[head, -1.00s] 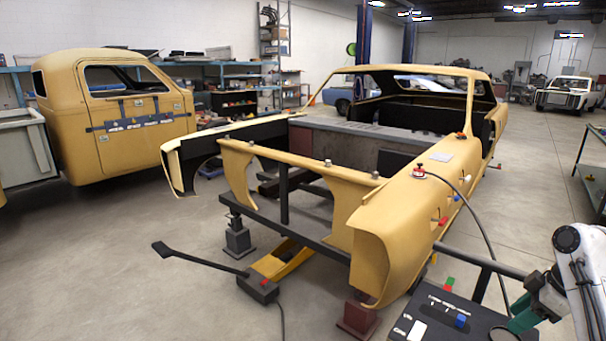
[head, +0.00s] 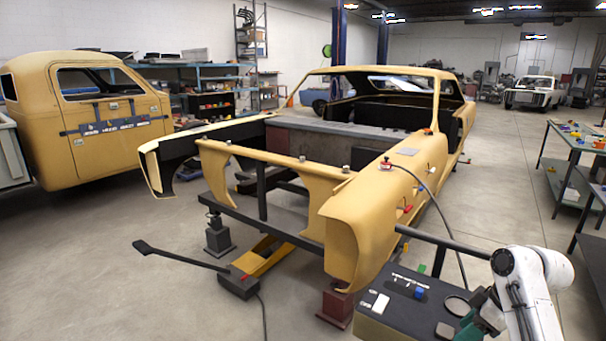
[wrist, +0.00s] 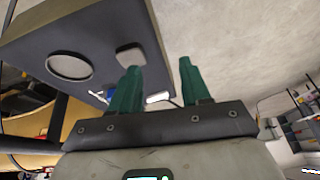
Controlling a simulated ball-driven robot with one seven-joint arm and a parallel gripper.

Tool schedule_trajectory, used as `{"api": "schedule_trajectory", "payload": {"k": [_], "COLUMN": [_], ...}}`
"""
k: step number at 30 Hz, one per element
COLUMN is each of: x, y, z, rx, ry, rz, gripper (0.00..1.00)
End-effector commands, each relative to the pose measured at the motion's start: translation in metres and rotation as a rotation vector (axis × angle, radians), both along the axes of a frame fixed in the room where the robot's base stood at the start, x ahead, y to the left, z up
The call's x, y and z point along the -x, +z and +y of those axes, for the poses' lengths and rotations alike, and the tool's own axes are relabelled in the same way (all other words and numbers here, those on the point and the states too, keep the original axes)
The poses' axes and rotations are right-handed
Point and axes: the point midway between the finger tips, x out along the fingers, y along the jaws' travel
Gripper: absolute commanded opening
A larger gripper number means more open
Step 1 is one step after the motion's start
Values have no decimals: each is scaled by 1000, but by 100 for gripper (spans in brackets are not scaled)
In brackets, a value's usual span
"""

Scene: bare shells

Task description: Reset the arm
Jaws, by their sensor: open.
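My gripper (wrist: 160,85) has two green fingers that stand apart with nothing between them in the wrist view. In the head view my gripper (head: 468,328) is at the lower right, by the right end of a dark box-shaped stand (head: 400,309). My white arm (head: 530,290) is bent above it. In the wrist view the stand (wrist: 95,40) shows behind the fingers, with a round disc and a pale square on it. I cannot tell how far the fingers are from the stand.
A yellow car shell (head: 390,205) fills the middle on supports. A yellow cab (head: 90,125) stands at the left. A bar-ended jack (head: 238,280) lies in front. A table (head: 570,140) with small things stands at the right. Bare floor (head: 500,190) lies between shell and table.

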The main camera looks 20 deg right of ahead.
Motion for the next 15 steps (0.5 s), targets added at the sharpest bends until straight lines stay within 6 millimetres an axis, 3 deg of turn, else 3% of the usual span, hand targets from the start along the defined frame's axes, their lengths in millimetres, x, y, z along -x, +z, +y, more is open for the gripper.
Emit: {"api": "schedule_trajectory", "payload": {"k": [8, 11, 15], "x": [19, 40, 85], "y": [-54, -80, -115], "z": [76, 115, 164], "rx": [-44, -56, -58], "ry": [-90, -150, -256], "rz": [52, 88, 148], "gripper": [47, 47, 47]}}
